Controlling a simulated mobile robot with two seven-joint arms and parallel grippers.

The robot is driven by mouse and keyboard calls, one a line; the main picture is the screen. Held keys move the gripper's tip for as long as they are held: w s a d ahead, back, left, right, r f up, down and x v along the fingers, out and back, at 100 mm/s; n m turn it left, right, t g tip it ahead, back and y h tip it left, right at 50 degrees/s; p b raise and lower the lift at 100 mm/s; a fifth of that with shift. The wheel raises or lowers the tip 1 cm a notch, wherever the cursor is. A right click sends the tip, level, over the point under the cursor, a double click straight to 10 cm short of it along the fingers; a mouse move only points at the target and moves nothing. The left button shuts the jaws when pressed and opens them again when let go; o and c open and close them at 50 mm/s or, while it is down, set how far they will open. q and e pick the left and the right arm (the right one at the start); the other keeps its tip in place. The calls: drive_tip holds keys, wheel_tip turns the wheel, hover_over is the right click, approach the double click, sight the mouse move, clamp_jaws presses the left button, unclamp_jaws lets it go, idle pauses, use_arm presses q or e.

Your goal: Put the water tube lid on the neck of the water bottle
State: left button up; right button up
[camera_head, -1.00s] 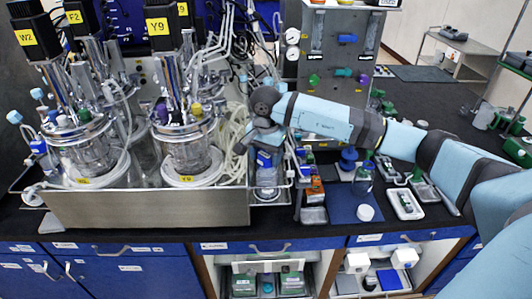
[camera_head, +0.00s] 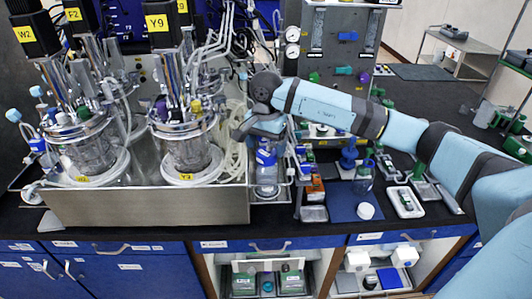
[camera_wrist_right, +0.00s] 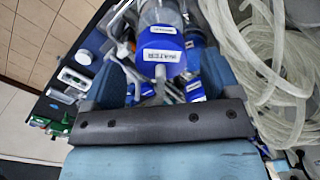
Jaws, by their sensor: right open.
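The water bottle (camera_head: 267,181) is clear and stands beside the right end of the metal tray. A blue lid with a white WATER label (camera_wrist_right: 160,56) sits at the bottle's neck; it also shows in the head view (camera_head: 265,157). A pale tube stub points from the lid toward my wrist. Whether the lid is fully seated cannot be told. My right gripper (camera_head: 258,130) is just above the lid. In the wrist view its open fingers stand on either side of the lid, with space between. My left gripper is not in view.
Bioreactor vessels (camera_head: 186,150) stand in the metal tray (camera_head: 150,207) on the left. Loose clear tubing (camera_wrist_right: 265,60) hangs close beside the gripper. A blue mat (camera_head: 345,207) with a white round piece (camera_head: 365,211) and a small white tray (camera_head: 405,203) lie to the right.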

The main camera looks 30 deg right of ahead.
sight(265, 153)
wheel_tip(265, 153, up, 9)
drive_tip(key=b, duration=0.1)
drive_tip(key=s+a+f+m+y, duration=0.35)
drive_tip(key=a+y, duration=0.25)
drive_tip(key=a, duration=0.3)
drive_tip(key=s+a+f+m+y, duration=0.3)
drive_tip(key=a+f+m+y, duration=0.15)
drive_tip(key=a+y, duration=0.35)
drive_tip(key=s+a+f+m+y, duration=0.3)
drive_tip(key=s+a+m+y, duration=0.15)
drive_tip(key=a, duration=0.55)
drive_tip(key=s+d+f+n+t+h, duration=0.2)
drive_tip(key=d+f+n+t+h, duration=0.25)
drive_tip(key=n, duration=0.75)
drive_tip(key=s+d+f+n+t+h, duration=0.15)
drive_tip(key=f+n+t+h, duration=0.25)
drive_tip(key=f+n+t, duration=0.5)
drive_tip(key=s+d+f+n+t+h, duration=0.2)
drive_tip(key=f+n+h, duration=0.3)
drive_tip(key=n, duration=0.9)
drive_tip(key=s+d+f+m+g+h, duration=0.1)
drive_tip(key=s+d+f+m+g, duration=0.1)
drive_tip(key=s+f+m+g, duration=0.2)
drive_tip(key=s+f+m, duration=0.3)
drive_tip(key=s+f, duration=0.2)
drive_tip(key=s, duration=0.1)
drive_tip(key=shift+d+f+h, duration=0.15)
drive_tip(key=shift+f+h, duration=0.15)
drive_tip(key=shift+f, duration=0.1)
